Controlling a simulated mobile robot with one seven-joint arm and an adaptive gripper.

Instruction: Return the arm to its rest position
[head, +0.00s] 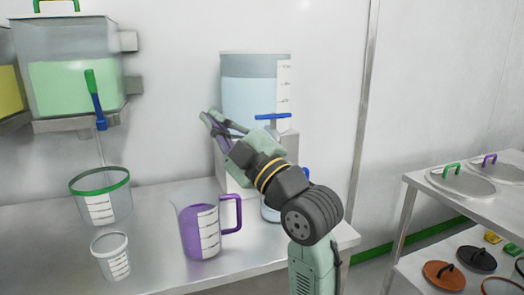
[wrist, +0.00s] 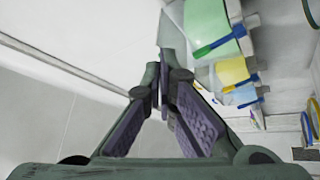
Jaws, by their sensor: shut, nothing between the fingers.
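My arm rises at the right end of the metal table and reaches up and left in the head view. My gripper (head: 208,120) is shut and empty, in front of the large clear tank with pale blue liquid (head: 255,90). In the wrist view my gripper's purple-padded fingers (wrist: 164,88) come together at the tips with nothing between them. My arm hides part of the blue-handled valve and the vessel below it.
The table (head: 150,275) holds a purple-filled jug (head: 203,232), a small measuring cup (head: 111,256) and a green-rimmed beaker (head: 102,200). A green-liquid tank (head: 72,80) is on a wall shelf.

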